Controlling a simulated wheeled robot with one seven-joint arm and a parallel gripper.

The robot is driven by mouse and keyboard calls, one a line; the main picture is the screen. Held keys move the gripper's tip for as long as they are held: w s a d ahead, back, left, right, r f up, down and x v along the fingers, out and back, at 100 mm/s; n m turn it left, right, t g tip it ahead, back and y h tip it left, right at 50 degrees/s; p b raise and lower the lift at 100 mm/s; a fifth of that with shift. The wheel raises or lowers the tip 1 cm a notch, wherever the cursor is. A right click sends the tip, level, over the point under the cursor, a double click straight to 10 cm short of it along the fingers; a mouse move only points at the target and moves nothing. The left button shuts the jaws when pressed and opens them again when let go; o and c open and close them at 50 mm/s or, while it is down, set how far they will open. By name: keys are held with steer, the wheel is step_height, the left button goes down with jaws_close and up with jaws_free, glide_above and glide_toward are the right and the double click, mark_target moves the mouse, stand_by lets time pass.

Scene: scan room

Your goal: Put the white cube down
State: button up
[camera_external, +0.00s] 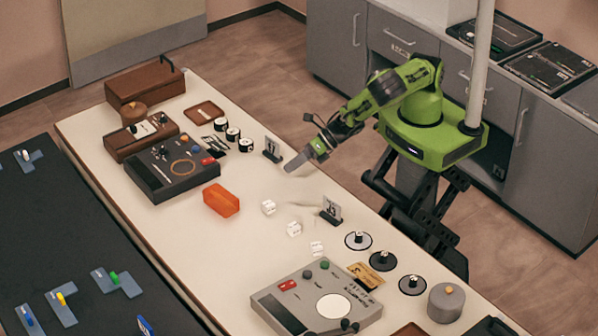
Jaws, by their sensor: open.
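Several small white blocks lie on the pale table. One white cube (268,207) is near the orange block, a second white cube (294,229) is to its lower right, and a third white piece (317,247) is further down. I cannot tell which of them the task means. My gripper (296,163) is over the table's right edge, above and to the right of these cubes and apart from them. It is open, and no cube shows in it.
An orange block (221,200) lies left of the cubes. Small dark stands (272,149) (331,211) are near the gripper and the cubes. A dark console (172,172) is at left, a grey console (316,303) in front. Bare table (250,262) lies between them.

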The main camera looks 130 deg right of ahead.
steer(key=s+a+r+m+g+y, duration=0.2)
steer(key=s+a+r+m, duration=0.25)
steer(key=r+m, duration=0.5)
steer(key=s+a+r+m+g+y, duration=0.25)
steer(key=s+r+m, duration=0.25)
steer(key=r+m, duration=0.4)
steer(key=s+a+r+m, duration=0.1)
steer(key=s+r, duration=0.3)
steer(key=s, duration=0.4)
steer(key=s+a+r+m+h, duration=0.1)
steer(key=s+r+m, duration=0.3)
steer(key=s, duration=0.5)
steer(key=shift+s+r+g, duration=0.2)
steer(key=shift+r+g, duration=0.25)
steer(key=shift+m, duration=0.25)
step_height(320, 180, down, 15)
steer(key=b, duration=1.5)
